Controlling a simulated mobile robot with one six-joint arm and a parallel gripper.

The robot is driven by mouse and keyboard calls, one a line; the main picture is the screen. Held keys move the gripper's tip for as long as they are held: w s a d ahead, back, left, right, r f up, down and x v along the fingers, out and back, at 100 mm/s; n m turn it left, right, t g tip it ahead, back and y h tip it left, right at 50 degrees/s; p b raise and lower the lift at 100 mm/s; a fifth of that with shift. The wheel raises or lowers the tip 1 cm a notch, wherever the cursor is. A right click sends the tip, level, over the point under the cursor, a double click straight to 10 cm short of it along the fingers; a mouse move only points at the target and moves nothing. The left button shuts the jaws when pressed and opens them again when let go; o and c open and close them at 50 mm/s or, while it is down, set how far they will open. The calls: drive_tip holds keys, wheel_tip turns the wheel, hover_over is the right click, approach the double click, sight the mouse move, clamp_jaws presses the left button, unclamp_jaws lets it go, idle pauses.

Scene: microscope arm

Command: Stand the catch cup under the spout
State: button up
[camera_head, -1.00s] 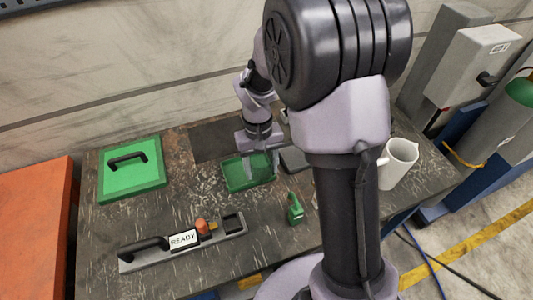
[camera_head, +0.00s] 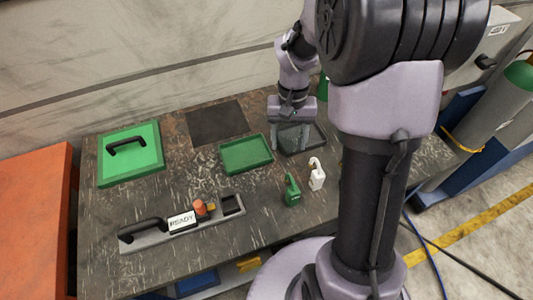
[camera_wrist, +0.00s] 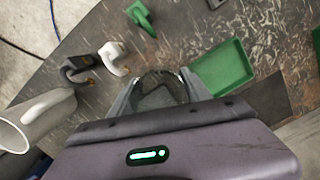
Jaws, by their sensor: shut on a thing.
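My gripper (camera_head: 291,137) is shut on a clear, round cup (camera_wrist: 160,86), which shows between the fingers in the wrist view. In the head view the cup is hard to make out. Several small hook-topped pieces like spouts stand nearer the front: a green one (camera_head: 292,190), a white one (camera_head: 317,174) and a black one (camera_wrist: 76,68). The black one is hidden by my arm in the head view.
A white jug (camera_wrist: 35,120) stands beyond the black piece in the wrist view. A green lid (camera_head: 128,155) and a grey holder with a READY label (camera_head: 182,222) are on the left. A dark mat (camera_head: 216,121) lies behind. Bare bench lies between the trays and holder.

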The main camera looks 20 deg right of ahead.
sight(286, 170)
wheel_tip(286, 170, down, 10)
drive_tip(key=b, duration=0.4)
drive_tip(key=shift+f, duration=0.15)
drive_tip(key=shift+f+b, duration=0.1)
drive_tip(key=shift+b, duration=0.25)
drive_tip(key=o, duration=1.3)
drive_tip(key=shift+o, duration=0.2)
